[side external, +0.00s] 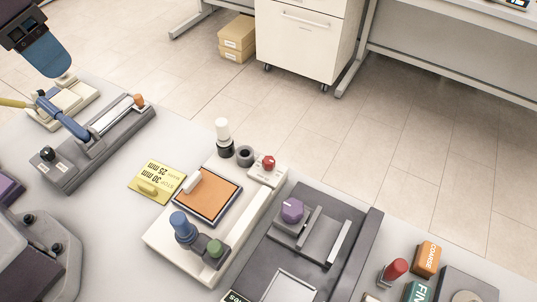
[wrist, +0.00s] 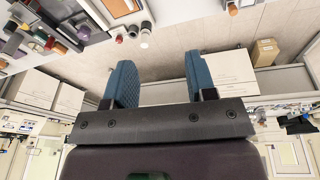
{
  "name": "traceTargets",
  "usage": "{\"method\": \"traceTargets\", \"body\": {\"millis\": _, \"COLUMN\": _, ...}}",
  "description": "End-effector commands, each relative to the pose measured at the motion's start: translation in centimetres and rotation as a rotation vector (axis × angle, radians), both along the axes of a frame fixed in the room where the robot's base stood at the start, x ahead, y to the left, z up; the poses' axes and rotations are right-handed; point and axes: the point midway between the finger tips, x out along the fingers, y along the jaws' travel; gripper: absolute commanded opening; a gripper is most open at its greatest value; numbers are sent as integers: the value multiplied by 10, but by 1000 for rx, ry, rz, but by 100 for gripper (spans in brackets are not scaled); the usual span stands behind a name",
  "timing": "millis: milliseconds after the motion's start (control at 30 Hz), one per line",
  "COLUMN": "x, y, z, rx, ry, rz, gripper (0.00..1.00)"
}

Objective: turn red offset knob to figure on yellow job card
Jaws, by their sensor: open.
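The red knob (side external: 268,163) sits on a small white block at the far right corner of a cream fixture in the side external view. It also shows small near the top of the wrist view (wrist: 119,39). The yellow job card (side external: 156,181) lies left of the fixture, its print upside down to the camera; I read "30 mm" and "25 mm". A pale yellow piece sits on the card. My gripper (side external: 46,55) is at the top left, well away from the knob and partly cut off. Its blue fingers are apart and empty in the wrist view (wrist: 160,82).
An orange pad (side external: 207,195), a blue knob (side external: 182,226) and a green knob (side external: 215,248) are on the cream fixture. A white-topped post (side external: 222,132) and a dark ring (side external: 245,155) stand beside the red knob. A purple knob (side external: 292,209) is on the grey fixture to the right.

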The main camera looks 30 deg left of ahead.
Motion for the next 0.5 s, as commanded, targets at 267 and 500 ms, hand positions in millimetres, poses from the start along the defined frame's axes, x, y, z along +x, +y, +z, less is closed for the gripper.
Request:
{"method": "traceTargets", "body": {"millis": 267, "x": 71, "y": -74, "z": -47, "rx": 7, "ry": 204, "rz": 156, "gripper": 51}}
{"method": "traceTargets", "body": {"millis": 500, "x": 118, "y": -145, "z": -107, "rx": 75, "ry": 273, "rz": 428, "gripper": 51}}
